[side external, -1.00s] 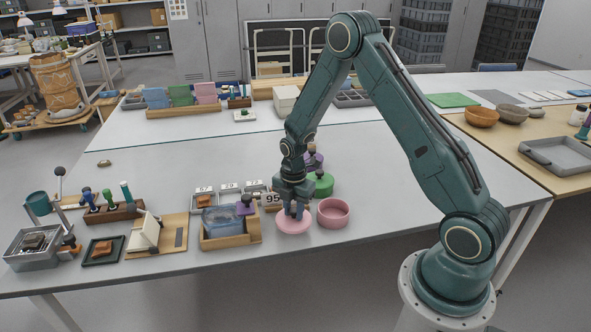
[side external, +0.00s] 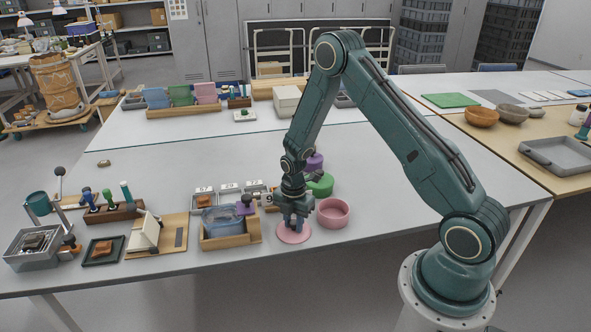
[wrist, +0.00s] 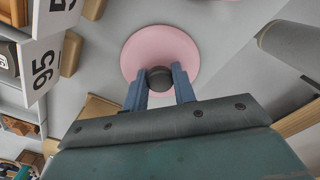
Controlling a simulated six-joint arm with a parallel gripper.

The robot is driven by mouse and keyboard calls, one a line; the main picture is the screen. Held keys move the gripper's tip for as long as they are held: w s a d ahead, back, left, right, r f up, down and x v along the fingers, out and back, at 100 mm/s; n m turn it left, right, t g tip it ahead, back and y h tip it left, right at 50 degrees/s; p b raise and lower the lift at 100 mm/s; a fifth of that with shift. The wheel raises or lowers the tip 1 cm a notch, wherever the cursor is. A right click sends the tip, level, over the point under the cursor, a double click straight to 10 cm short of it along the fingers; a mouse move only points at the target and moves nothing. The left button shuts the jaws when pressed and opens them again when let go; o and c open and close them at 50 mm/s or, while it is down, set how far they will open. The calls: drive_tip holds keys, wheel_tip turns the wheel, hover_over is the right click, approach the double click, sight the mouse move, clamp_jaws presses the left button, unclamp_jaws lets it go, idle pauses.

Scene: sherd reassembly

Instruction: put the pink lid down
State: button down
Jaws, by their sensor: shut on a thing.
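The pink lid (side external: 293,235) is a flat round disc, level, low at the table's front edge, left of the pink pot (side external: 333,213). My gripper (side external: 295,220) is above it. In the wrist view the lid (wrist: 160,47) shows its dark round knob (wrist: 160,79) between the two blue fingers of my gripper (wrist: 160,83), which are shut on it. I cannot tell if the lid's underside touches the table. The pink pot is open and upright, just right of my gripper.
A green pot (side external: 321,185) and a purple one (side external: 315,160) stand behind my gripper. Number cards, one reading 95 (wrist: 43,68), stand nearby. The table is clear to the right of the pink pot.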

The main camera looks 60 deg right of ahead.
sight(294, 222)
drive_tip(key=shift+f, duration=0.15)
drive_tip(key=c, duration=1.1)
unclamp_jaws()
drive_tip(key=shift+c, duration=0.2)
wheel_tip(294, 222, up, 12)
drive_tip(key=shift+r, duration=0.25)
